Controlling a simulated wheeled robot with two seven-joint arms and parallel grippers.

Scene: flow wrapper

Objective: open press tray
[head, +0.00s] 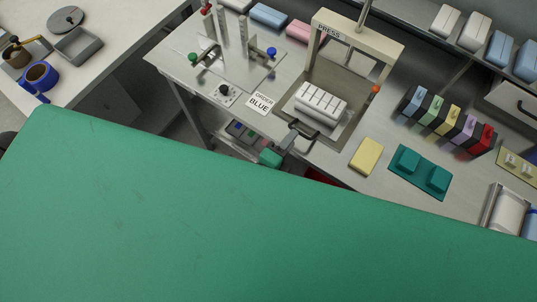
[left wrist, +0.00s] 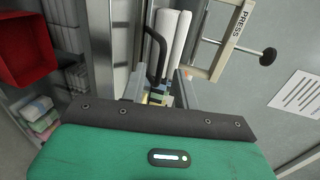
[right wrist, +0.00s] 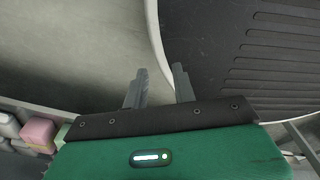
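The press (head: 388,47) is a cream frame labelled PRESS on the steel bench; it also shows in the left wrist view (left wrist: 229,38). Its grey tray (head: 290,103) lies under the frame with a white ribbed block (head: 320,101) on it. A black bar handle (head: 304,129) is at the tray's front; it also shows in the left wrist view (left wrist: 160,45). My left gripper (head: 287,142) is beside the handle, with its fingers (left wrist: 160,88) apart; I cannot tell whether they touch it. My right gripper (right wrist: 160,85) is open and empty, away from the press.
A yellow block (head: 366,156) and a teal tray (head: 407,181) lie right of the press. A row of coloured blocks (head: 447,119) stands behind them. An ORDER BLUE card (head: 260,103) lies at left. A red bin (left wrist: 22,45) shows in the left wrist view.

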